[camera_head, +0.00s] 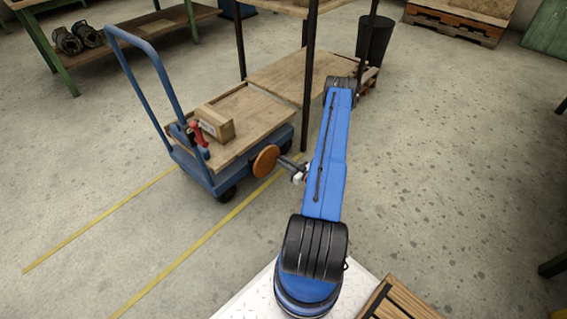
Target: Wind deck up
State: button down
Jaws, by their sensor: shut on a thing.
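A blue cart with a tall push handle (150,55) stands left of my arm. Its wooden deck (250,110) carries a cardboard box (214,122) near the handle end. An orange-brown round handwheel (265,160) shows at the deck's near right side. My gripper (284,163) reaches to it from the right and is shut at the wheel; the fingertips are small and dark, so the exact grip is unclear. My blue arm link hides part of the wrist. A red lever (198,134) sits at the handle's foot.
A wooden shelf rack (310,70) with dark posts stands just behind the cart. A black bin (374,40) and a pallet (455,22) are farther back. A green bench (125,32) is at left. Yellow floor lines (195,255) run beside the cart; the right floor is clear.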

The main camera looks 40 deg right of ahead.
jog(key=shift+d+r, duration=0.1)
jog(key=shift+d, duration=0.3)
dwell(0.4)
jog(key=c, duration=1.6)
grip_release()
jog(key=shift+c, duration=0.2)
jog(key=shift+a, duration=0.1)
jog(key=shift+s, duration=0.25)
jog(key=s+d, duration=0.1)
jog(key=s, duration=1.6)
jog(key=shift+d, duration=0.15)
jog(key=shift+c, duration=0.4)
